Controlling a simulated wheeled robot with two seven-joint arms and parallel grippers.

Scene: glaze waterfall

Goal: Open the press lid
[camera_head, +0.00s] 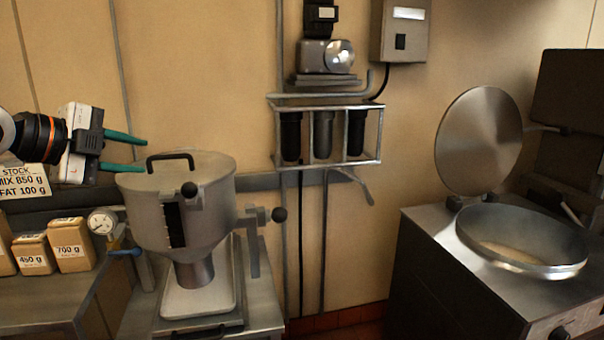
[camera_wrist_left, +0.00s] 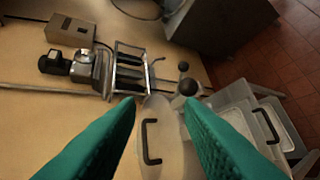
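The press is a grey hopper-shaped vessel (camera_head: 205,215) at left centre in the head view. Its flat lid (camera_head: 195,168) lies closed on top and carries a black bar handle (camera_head: 170,157). My left gripper (camera_head: 145,154) has green fingers held apart and empty, just left of the handle at about its height in the picture. In the left wrist view the lid (camera_wrist_left: 165,125) and handle (camera_wrist_left: 146,142) show between the open fingers (camera_wrist_left: 162,103), apart from them. My right gripper is in neither view.
A black knob (camera_head: 279,214) sticks out at the press's right side. A dial gauge (camera_head: 101,222) and labelled blocks (camera_head: 70,245) stand at left. A wall rack (camera_head: 325,135) hangs behind. At right is a kettle (camera_head: 520,240) with its round lid (camera_head: 478,140) raised.

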